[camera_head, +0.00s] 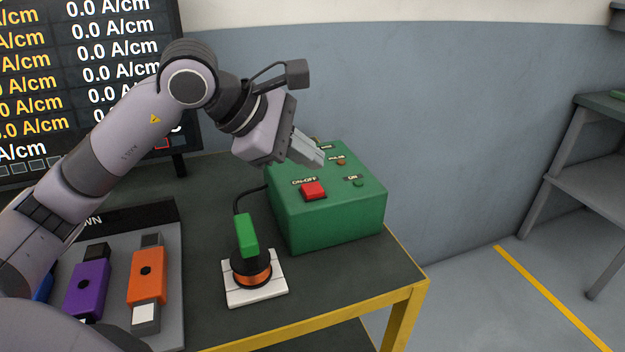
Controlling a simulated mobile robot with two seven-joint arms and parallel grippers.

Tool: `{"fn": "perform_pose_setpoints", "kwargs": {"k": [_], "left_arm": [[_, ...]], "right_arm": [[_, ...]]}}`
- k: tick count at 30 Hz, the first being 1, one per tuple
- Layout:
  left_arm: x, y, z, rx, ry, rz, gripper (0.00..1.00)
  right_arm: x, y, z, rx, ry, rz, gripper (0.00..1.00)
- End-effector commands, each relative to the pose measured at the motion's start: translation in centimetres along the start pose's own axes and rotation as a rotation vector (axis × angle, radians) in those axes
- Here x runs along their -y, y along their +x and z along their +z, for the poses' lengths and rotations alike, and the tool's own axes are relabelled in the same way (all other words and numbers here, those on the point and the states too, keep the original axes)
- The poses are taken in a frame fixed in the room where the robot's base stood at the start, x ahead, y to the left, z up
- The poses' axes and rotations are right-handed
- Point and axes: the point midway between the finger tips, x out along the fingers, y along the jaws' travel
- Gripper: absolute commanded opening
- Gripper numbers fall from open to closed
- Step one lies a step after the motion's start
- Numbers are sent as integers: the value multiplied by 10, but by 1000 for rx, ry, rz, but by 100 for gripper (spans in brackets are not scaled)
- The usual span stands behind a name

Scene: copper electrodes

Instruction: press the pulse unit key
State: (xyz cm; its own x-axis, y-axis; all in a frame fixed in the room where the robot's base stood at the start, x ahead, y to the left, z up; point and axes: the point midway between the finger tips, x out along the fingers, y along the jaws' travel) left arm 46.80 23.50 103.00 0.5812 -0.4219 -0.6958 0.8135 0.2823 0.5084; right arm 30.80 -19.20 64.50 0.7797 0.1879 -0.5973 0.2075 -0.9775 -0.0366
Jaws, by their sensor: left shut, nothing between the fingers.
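The pulse unit is a green box (340,218) at the right end of the dark table. Its top bears a red key (313,190) labelled ON-OFF, a small reddish lamp (341,161) labelled PULSE and a small green lamp (358,183) labelled ON. My left gripper (318,158) is shut and empty, above the back left part of the box top. It is behind the red key in the picture and appears apart from it. The gripper covers part of the box's back left top and part of a label there. My right gripper is not in view.
A coil device with a green block (246,236) stands on a white base (235,294) in front of the box, with a black cable. A grey tray (172,330) holds purple (88,289) and orange (147,276) pieces. A display (60,75) stands behind at left.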

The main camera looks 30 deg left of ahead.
Motion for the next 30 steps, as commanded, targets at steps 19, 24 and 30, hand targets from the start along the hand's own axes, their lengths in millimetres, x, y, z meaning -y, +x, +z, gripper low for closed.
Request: {"fn": "perform_pose_setpoints", "kwargs": {"k": [19, 24, 30], "left_arm": [[-16, -22, 16, 0, -1, -2, 0], [-16, -22, 16, 0, -1, -2, 0], [-16, -22, 16, 0, -1, -2, 0]], "right_arm": [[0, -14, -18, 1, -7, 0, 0], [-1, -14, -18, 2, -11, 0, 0], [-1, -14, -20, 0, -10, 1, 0]]}}
